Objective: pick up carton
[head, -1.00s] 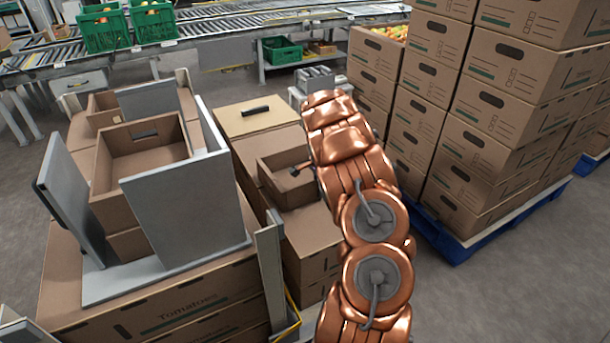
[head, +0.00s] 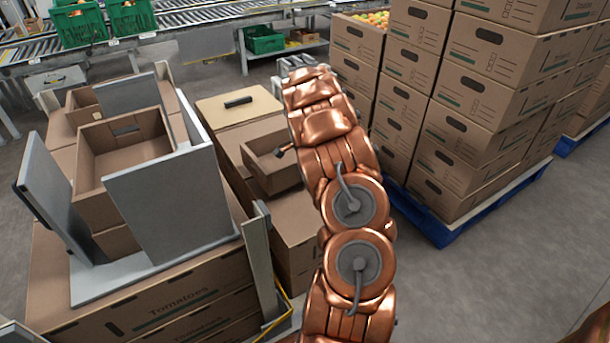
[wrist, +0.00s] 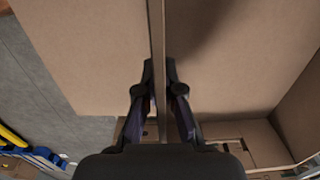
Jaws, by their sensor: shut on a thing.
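A small open-topped brown carton (head: 268,181) shows in the head view, left of my copper arm and over the stacked cartons. My gripper (head: 284,150) is at its right-hand rim, mostly hidden by the arm; only a dark finger part shows. In the wrist view my gripper (wrist: 157,75) has its two black fingers on either side of a thin upright carton wall (wrist: 157,30), shut on it. The carton's inside shows to the right in that view. Whether the carton's underside is clear of what is below cannot be told.
A grey panelled stand (head: 175,205) with another open carton (head: 125,150) is at the left. Tall carton stacks on a blue pallet (head: 440,232) stand close at the right. A conveyor (head: 190,28) with green crates is behind. Floor at lower right is clear.

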